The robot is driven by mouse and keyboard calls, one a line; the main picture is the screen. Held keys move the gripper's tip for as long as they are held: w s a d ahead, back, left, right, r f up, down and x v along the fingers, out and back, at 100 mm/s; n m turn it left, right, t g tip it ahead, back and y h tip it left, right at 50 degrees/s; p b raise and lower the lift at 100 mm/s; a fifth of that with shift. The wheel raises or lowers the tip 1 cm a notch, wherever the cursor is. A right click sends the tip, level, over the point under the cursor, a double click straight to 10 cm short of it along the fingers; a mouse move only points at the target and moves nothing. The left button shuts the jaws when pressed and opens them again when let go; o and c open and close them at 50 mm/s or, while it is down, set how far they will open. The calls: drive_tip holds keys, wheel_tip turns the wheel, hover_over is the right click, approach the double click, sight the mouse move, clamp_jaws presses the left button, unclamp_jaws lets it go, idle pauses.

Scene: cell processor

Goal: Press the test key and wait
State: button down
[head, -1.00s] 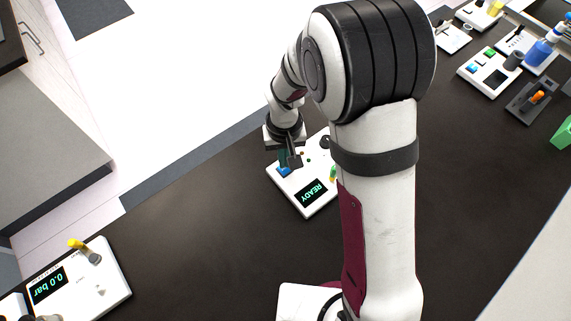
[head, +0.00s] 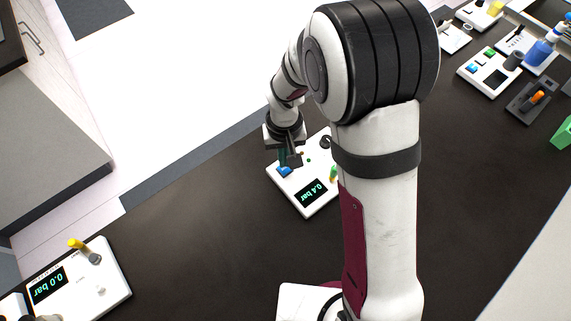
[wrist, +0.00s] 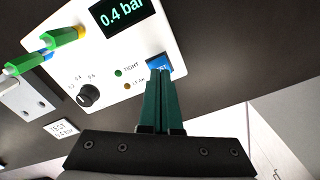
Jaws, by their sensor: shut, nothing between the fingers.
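The white tester box (head: 306,205) stands on the dark bench in the head view, partly behind my arm. Its display (wrist: 123,14) reads "0.4 bar" in the wrist view. The blue test key (wrist: 158,64) is at the box's edge, partly covered by my fingertips; it also shows in the head view (head: 284,171). My gripper (wrist: 160,75) is shut and empty, its green fingers together with their tips at the key. They look in contact with it, but how far the key is down cannot be told. The TIGHT lamp (wrist: 118,73) is green and the lamp below it (wrist: 127,86) is amber.
A black dial (wrist: 89,95) and a green and yellow connector (wrist: 45,50) sit on or beside the box. A small label card (wrist: 62,128) lies nearby. Another box (head: 105,275) reading "0.0 bar" stands at lower left. Several devices (head: 490,75) stand at upper right.

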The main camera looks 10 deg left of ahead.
wheel_tip(320, 180, up, 5)
idle(0.5)
drive_tip(key=s+d+r+m+y, duration=0.1)
drive_tip(key=s+d+r+m, duration=0.3)
drive_tip(key=s, duration=0.6)
drive_tip(key=s+d+r+m, duration=0.4)
drive_tip(key=s+d+r, duration=0.3)
drive_tip(key=s, duration=0.3)
drive_tip(key=shift+m+y, duration=0.3)
drive_tip(key=shift+y, duration=0.1)
drive_tip(key=shift+d, duration=0.1)
